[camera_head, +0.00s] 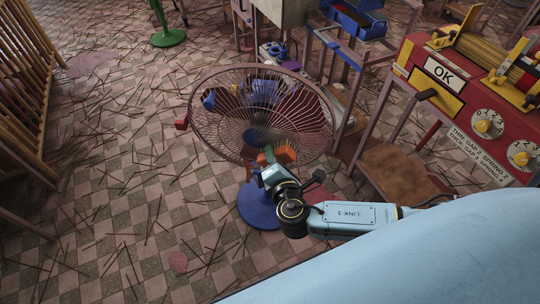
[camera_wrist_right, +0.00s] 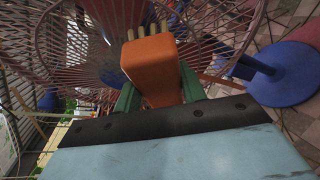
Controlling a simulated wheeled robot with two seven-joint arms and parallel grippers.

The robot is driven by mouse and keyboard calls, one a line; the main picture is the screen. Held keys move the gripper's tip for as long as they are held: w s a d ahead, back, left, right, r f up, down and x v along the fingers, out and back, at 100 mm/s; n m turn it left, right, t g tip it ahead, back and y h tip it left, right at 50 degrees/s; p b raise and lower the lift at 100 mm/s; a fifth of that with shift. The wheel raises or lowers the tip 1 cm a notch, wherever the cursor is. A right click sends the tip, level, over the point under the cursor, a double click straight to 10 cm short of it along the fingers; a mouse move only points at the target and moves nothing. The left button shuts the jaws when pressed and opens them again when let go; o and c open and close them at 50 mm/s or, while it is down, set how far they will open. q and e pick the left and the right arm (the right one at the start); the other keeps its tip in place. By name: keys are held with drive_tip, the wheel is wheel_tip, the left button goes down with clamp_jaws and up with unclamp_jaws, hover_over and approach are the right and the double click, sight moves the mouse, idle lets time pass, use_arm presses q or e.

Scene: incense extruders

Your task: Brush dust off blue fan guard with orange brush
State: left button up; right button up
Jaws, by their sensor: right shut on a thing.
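The standing fan's round wire guard (camera_head: 215,120) is in the middle of the head view. Its wires look pinkish-brown, with blue parts behind them and a round blue base (camera_head: 258,208) below. My right gripper (camera_head: 266,161) is in front of the guard's lower part. It is shut on the orange brush (camera_head: 285,154). In the right wrist view, the brush's orange block (camera_wrist_right: 152,62) sits between the green fingers (camera_wrist_right: 157,84), with pale bristles pointing at the wires (camera_wrist_right: 75,55). Whether the bristles touch the wires I cannot tell. My left gripper is not in view.
A red machine (camera_head: 465,105) with dials and an OK sign stands at the right, by a brown wooden seat (camera_head: 400,170). A slatted wooden rack (camera_head: 25,100) is at the left. Thin sticks litter the tiled floor (camera_head: 130,220). A green stand (camera_head: 168,38) is at the back.

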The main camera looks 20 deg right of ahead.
sight(292, 159)
drive_tip(key=shift+s+d+r+p, duration=0.1)
drive_tip(key=shift+s+d+p, duration=0.3)
drive_tip(key=shift+d, duration=0.45)
drive_tip(key=shift+s+d+p, duration=0.15)
drive_tip(key=shift+s+d, duration=0.3)
drive_tip(key=shift+d, duration=0.4)
drive_tip(key=shift+r+p, duration=0.9)
drive_tip(key=shift+p, duration=0.1)
drive_tip(key=shift+w+a+f, duration=0.1)
drive_tip(key=shift+w+a, duration=0.2)
drive_tip(key=shift+a, duration=0.35)
drive_tip(key=shift+w+a, duration=0.3)
drive_tip(key=shift+a, duration=0.3)
drive_tip(key=shift+w+a+f, duration=0.1)
drive_tip(key=shift+w+a, duration=0.2)
drive_tip(key=shift+a, duration=0.35)
drive_tip(key=shift+w+a+r+b, duration=0.1)
drive_tip(key=shift+w+a+b, duration=0.15)
drive_tip(key=shift+w+a, duration=0.4)
drive_tip(key=shift+w+a+b, duration=0.2)
drive_tip(key=shift+w+a, duration=0.25)
drive_tip(key=shift+a, duration=0.35)
